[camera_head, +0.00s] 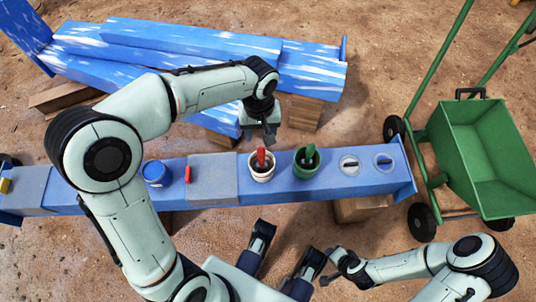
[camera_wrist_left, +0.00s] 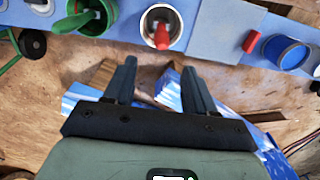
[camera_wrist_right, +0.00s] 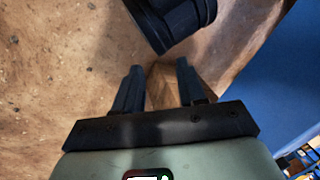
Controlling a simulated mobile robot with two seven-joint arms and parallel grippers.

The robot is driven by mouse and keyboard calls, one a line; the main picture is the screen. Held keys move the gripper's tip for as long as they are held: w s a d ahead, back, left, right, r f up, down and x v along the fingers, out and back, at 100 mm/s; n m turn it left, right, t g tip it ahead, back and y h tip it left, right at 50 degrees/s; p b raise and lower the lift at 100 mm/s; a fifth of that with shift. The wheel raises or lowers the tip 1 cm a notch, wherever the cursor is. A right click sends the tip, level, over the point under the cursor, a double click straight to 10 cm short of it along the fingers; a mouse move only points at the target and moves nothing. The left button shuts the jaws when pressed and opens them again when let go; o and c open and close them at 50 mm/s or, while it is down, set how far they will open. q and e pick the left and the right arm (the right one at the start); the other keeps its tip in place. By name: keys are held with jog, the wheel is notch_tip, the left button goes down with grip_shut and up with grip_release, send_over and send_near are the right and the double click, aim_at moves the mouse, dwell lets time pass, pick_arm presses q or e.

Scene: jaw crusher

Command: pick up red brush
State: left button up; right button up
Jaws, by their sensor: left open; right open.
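A red brush (camera_head: 261,155) stands in a white pot (camera_head: 262,174) on the blue beam. In the left wrist view the red brush (camera_wrist_left: 162,37) leans at the near side of the white pot (camera_wrist_left: 149,22), beyond my fingertips. My left gripper (camera_head: 260,138) is open and empty, just behind the pot and apart from the brush; its two fingers (camera_wrist_left: 159,68) show nothing between them. My right gripper (camera_head: 328,272) is open near the bottom of the head view, away from the pots. In the right wrist view its fingers (camera_wrist_right: 160,68) hold nothing.
A blue can (camera_head: 154,173) and a small red block (camera_head: 188,174) are to the left. A green cart (camera_head: 470,150) stands at right; blue beams (camera_head: 200,45) lie behind.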

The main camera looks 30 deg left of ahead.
aim_at(260, 146)
pick_arm(q)
jog(key=f+b, duration=0.1)
jog(key=f, duration=0.3)
jog(key=f+b, duration=0.1)
jog(key=f, duration=0.2)
jog(key=shift+s+f, duration=0.2)
jog(key=shift+f, duration=0.5)
notch_tip(260, 146, down, 4)
jog(key=shift+s+d+f+b, duration=0.1)
jog(key=shift+f+b, duration=0.15)
jog(key=shift+b, duration=0.9)
jog(key=shift+r, duration=0.1)
grip_shut()
pick_arm(e)
notch_tip(260, 146, down, 6)
jog(key=d, duration=0.2)
jog(key=shift+d+m+h, duration=0.3)
jog(key=shift+d, duration=0.1)
